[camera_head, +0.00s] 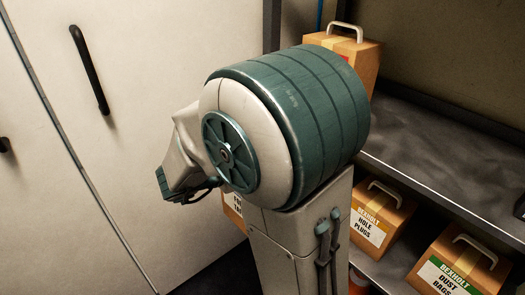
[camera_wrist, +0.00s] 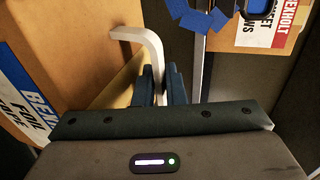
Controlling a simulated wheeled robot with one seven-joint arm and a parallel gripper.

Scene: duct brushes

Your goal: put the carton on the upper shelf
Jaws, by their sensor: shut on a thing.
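The carton (camera_wrist: 95,45) is brown with a white handle (camera_wrist: 155,50) and a blue-and-white label that seems to read Bexholt foil tape. It fills the left of the wrist view. My gripper (camera_wrist: 165,80) is shut on the handle, one dark finger on each side. In the head view only a small part of the carton (camera_head: 233,212) shows behind my arm; my fingers are hidden there. I cannot tell whether its base touches anything. The upper shelf (camera_head: 430,140) is a grey metal surface at the right.
Another handled carton (camera_head: 345,52) stands at the upper shelf's far left end. Below are the hole plugs carton (camera_head: 383,215) and dust bags carton (camera_head: 460,265). The shelf's middle looks bare. White cabinet doors (camera_head: 120,130) stand left. Another labelled carton (camera_wrist: 268,25) shows in the wrist view.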

